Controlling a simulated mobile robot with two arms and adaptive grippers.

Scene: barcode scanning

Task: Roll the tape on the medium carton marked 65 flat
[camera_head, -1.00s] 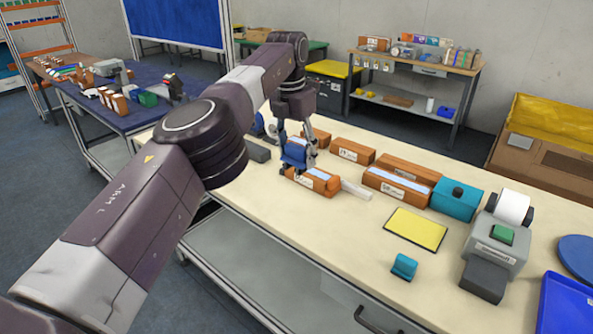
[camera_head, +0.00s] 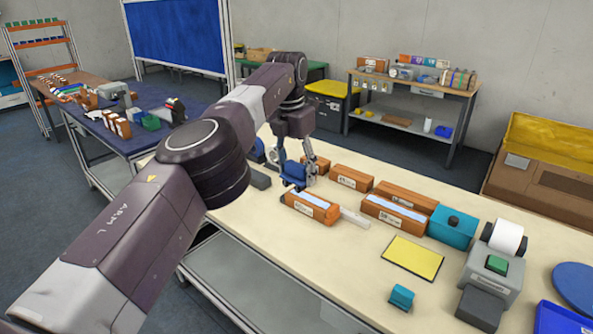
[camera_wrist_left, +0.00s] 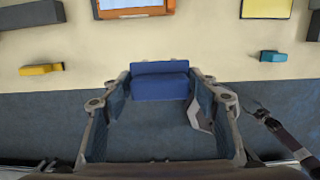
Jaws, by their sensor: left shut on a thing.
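My left gripper (camera_head: 294,178) is shut on a blue roller (camera_head: 293,170), just behind the left end of an orange-brown carton (camera_head: 318,213). A pale bluish tape strip (camera_head: 313,198) runs along the top of this carton. Its white label is too small to read as 65. The left wrist view shows the blue roller (camera_wrist_left: 160,82) between the fingers of my left gripper (camera_wrist_left: 160,92), apart from the carton (camera_wrist_left: 135,12) at the top edge. A dark arm at the right of that view looks like my right one; its gripper (camera_wrist_left: 262,116) is too small to judge.
A larger taped carton (camera_head: 392,216) and other brown cartons stand to the right and behind. A grey bar lies beside the near carton. A yellow mat (camera_head: 413,258), teal block (camera_head: 401,297), teal dispenser (camera_head: 453,226) and grey label printer (camera_head: 490,275) are further right.

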